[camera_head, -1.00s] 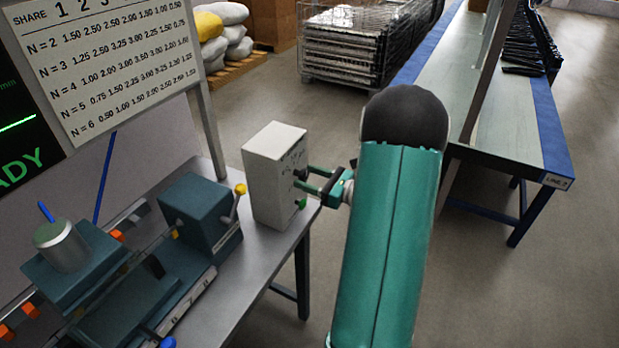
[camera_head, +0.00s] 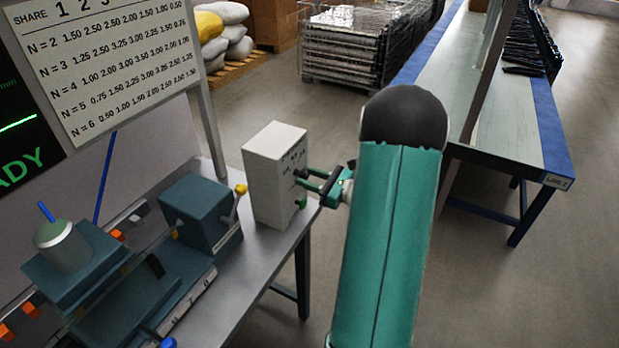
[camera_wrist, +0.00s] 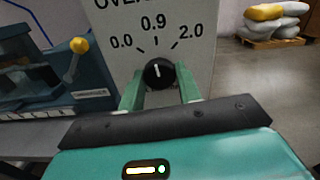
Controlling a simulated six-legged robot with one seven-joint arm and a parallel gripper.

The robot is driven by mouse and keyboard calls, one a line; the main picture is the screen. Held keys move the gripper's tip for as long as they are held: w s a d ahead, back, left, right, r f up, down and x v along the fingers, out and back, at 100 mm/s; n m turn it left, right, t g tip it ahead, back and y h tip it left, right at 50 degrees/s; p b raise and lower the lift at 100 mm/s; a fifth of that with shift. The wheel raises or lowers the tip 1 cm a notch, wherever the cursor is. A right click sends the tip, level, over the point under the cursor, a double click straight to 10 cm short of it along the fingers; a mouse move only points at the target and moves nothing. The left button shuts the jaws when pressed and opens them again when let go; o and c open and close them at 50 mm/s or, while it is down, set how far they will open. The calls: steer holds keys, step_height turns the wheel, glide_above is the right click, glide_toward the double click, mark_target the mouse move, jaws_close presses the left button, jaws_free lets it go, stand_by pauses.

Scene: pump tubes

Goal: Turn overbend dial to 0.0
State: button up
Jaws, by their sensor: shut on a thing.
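The overbend dial (camera_wrist: 159,73) is a round black knob with a white pointer line on the front of a white box (camera_head: 268,185). In the wrist view the box (camera_wrist: 120,50) carries printed marks 0.0 at left, 0.9 at top and 2.0 at right. The pointer stands nearly upright, close to the 0.9 mark. My gripper (camera_wrist: 160,90) has its two green fingers on either side of the knob, shut on it. In the head view my gripper (camera_head: 303,178) reaches the box's right face from the right; the knob is mostly hidden there.
A dark teal machine with a yellow-knobbed lever (camera_head: 240,190) stands left of the box on the grey bench (camera_head: 262,258). A chart board (camera_head: 110,60) is behind. Open floor lies right of the bench.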

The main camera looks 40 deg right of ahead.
steer(key=n, duration=0.3)
steer(key=shift+n, duration=2.4)
steer(key=shift+d, duration=0.1)
steer(key=o, duration=1)
steer(key=shift+c, duration=0.2)
steer(key=v, duration=1.4)
steer(key=shift+w+r, duration=0.1)
